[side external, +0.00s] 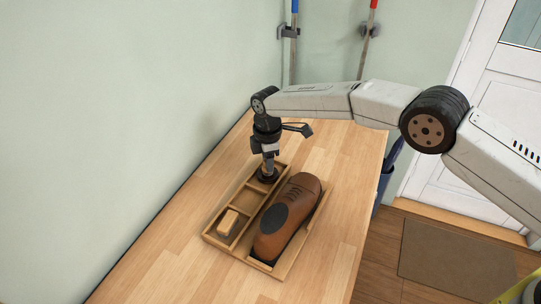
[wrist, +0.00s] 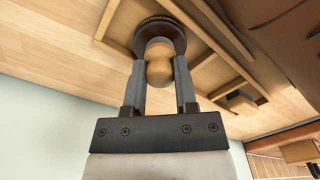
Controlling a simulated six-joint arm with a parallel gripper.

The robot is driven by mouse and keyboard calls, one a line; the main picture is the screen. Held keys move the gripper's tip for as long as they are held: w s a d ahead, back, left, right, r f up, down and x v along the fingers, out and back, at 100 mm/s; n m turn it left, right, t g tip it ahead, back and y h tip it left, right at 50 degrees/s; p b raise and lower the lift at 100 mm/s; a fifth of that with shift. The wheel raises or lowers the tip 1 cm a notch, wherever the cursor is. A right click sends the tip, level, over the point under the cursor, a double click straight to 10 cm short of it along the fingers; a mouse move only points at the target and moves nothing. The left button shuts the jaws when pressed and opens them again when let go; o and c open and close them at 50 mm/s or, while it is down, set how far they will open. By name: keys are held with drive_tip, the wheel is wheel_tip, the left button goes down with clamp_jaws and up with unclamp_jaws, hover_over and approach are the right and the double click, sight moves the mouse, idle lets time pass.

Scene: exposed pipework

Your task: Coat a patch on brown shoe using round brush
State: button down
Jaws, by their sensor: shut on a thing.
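The brown shoe (side external: 302,190) lies in the right-hand bay of a wooden tray, with a dark oval patch (side external: 274,217) on its upper. It shows partly at the top right of the wrist view (wrist: 290,45). My gripper (side external: 267,166) points down over the tray's far-left compartment. In the wrist view my gripper (wrist: 162,68) is shut on the round wooden handle of the round brush (wrist: 159,62). A dark round disc with lettering on its rim (wrist: 151,29) is right at the handle's far end. Whether it is the brush head or a separate tin is unclear.
The wooden tray (side external: 284,270) has low dividers and stands on a wooden table (side external: 170,235). A small wooden block with a dark underside (side external: 229,222) sits in its near-left compartment. A wall rises on the left; bare tabletop surrounds the tray.

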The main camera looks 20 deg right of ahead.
drive_tip(key=shift+r, duration=3.45)
drive_tip(key=shift+d+r+m, duration=0.1)
drive_tip(key=shift+d+m, duration=0.3)
drive_tip(key=shift+d, duration=0.3)
drive_tip(key=s+d+m, duration=0.3)
drive_tip(key=d+m, duration=0.1)
drive_tip(key=d, duration=0.3)
drive_tip(key=s+d+m, duration=0.2)
drive_tip(key=d+m, duration=0.2)
drive_tip(key=d, duration=0.3)
drive_tip(key=s+d+m, duration=0.8)
drive_tip(key=s+d, duration=0.3)
drive_tip(key=s, duration=0.2)
drive_tip(key=shift+s, duration=0.15)
